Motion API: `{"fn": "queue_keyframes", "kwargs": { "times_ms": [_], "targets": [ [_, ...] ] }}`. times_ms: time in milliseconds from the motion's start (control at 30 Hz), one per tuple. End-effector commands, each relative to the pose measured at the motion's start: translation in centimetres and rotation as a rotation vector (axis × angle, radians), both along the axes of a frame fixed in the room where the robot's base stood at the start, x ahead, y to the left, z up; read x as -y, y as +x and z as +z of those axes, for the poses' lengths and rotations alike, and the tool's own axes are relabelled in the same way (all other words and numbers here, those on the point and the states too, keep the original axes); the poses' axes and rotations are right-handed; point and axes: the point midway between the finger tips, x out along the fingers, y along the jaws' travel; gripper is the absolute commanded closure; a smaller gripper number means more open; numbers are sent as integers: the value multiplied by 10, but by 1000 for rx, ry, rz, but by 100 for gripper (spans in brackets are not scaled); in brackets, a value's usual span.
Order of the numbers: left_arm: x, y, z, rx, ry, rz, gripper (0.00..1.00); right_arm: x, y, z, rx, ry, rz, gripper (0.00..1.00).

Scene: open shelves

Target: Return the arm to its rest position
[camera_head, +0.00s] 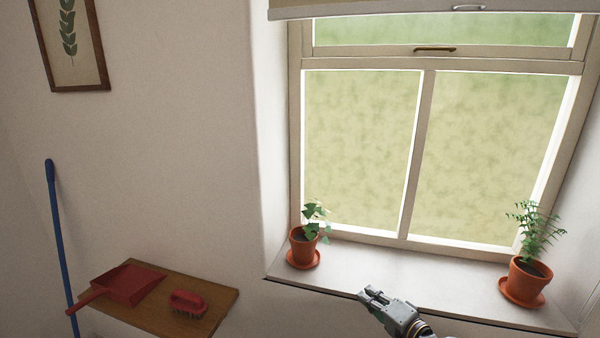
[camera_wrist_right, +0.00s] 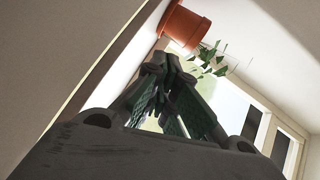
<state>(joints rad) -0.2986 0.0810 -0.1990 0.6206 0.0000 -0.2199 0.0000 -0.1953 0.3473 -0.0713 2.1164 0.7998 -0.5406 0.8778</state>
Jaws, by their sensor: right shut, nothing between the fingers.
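My right gripper (camera_head: 372,294) shows in the head view at the lower middle, in front of the window sill's front edge. Its fingers are shut with nothing between them. In the right wrist view its fingertips (camera_wrist_right: 168,62) meet, and a terracotta pot appears beyond them. My left gripper is in neither view.
The window sill (camera_head: 400,283) holds a left potted plant (camera_head: 303,246) and a right potted plant (camera_head: 527,279). A wooden shelf (camera_head: 215,293) at lower left bears a red dustpan (camera_head: 128,285) and a red brush (camera_head: 188,303). A blue pole (camera_head: 60,240) leans by the wall.

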Motion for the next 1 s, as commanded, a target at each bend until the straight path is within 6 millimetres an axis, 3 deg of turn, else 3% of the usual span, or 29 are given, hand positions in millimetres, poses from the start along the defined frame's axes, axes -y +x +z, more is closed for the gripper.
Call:
{"fn": "queue_keyframes", "kwargs": {
  "times_ms": [433, 700, 1000],
  "targets": [
    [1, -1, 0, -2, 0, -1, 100, -22, -81, -78, -138, -537, 193, 100],
    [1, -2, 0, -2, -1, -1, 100, -10, -142, -115, -256, -859, 344, 100],
    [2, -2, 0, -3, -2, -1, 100, 11, -201, -135, -390, -1107, 498, 100]
  ]
}}
